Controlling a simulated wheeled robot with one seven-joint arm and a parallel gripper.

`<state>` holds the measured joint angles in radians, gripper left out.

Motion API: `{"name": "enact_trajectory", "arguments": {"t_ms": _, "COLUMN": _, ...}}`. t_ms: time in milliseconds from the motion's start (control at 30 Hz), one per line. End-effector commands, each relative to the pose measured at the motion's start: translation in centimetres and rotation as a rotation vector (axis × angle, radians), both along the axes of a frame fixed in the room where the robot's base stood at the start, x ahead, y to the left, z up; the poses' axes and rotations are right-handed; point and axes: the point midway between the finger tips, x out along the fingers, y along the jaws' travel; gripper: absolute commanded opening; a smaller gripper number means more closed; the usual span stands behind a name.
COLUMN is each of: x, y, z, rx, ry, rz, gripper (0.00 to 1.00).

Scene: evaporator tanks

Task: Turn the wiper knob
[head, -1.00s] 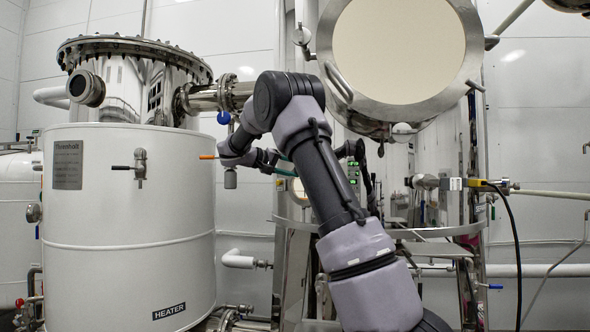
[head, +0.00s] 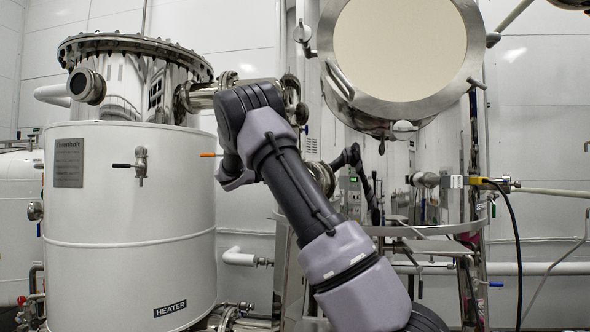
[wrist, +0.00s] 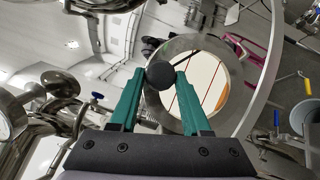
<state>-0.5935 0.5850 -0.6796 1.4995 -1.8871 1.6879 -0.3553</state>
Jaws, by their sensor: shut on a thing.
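In the wrist view a black, round wiper knob (wrist: 158,77) sits between the tips of my two green fingers. My gripper (wrist: 160,84) is shut on it, one finger on each side. Behind the knob is a round sight glass with a silver ring (wrist: 190,43). In the head view my own arm covers the gripper and the knob.
A white heater tank (head: 130,235) stands at the left, with a small valve (head: 141,167) on its wall. A large round hatch (head: 400,50) hangs at upper right. Pipes and a blue-handled valve (wrist: 97,97) lie left of my fingers in the wrist view.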

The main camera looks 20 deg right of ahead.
Motion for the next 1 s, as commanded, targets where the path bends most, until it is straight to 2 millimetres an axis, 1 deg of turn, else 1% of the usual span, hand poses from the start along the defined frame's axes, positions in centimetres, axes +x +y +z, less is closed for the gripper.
{"name": "enact_trajectory", "arguments": {"t_ms": 300, "x": 0.02, "y": 0.07, "z": -0.17, "rx": -0.043, "ry": 0.091, "rz": 0.002, "gripper": 0.00}}
{"name": "enact_trajectory", "arguments": {"t_ms": 767, "x": 0.01, "y": 0.07, "z": -0.20, "rx": -0.049, "ry": 0.103, "rz": 0.002, "gripper": 0.00}}
{"name": "enact_trajectory", "arguments": {"t_ms": 800, "x": 0.01, "y": 0.06, "z": -0.20, "rx": -0.049, "ry": 0.102, "rz": 0.002, "gripper": 0.51}}
{"name": "enact_trajectory", "arguments": {"t_ms": 867, "x": 0.01, "y": 0.06, "z": -0.20, "rx": -0.049, "ry": 0.102, "rz": 0.002, "gripper": 0.74}}
{"name": "enact_trajectory", "arguments": {"t_ms": 900, "x": 0.00, "y": 0.05, "z": -0.19, "rx": -0.049, "ry": 0.102, "rz": 0.002, "gripper": 0.77}}
{"name": "enact_trajectory", "arguments": {"t_ms": 1000, "x": 0.00, "y": 0.03, "z": -0.17, "rx": -0.049, "ry": 0.102, "rz": 0.001, "gripper": 0.77}}
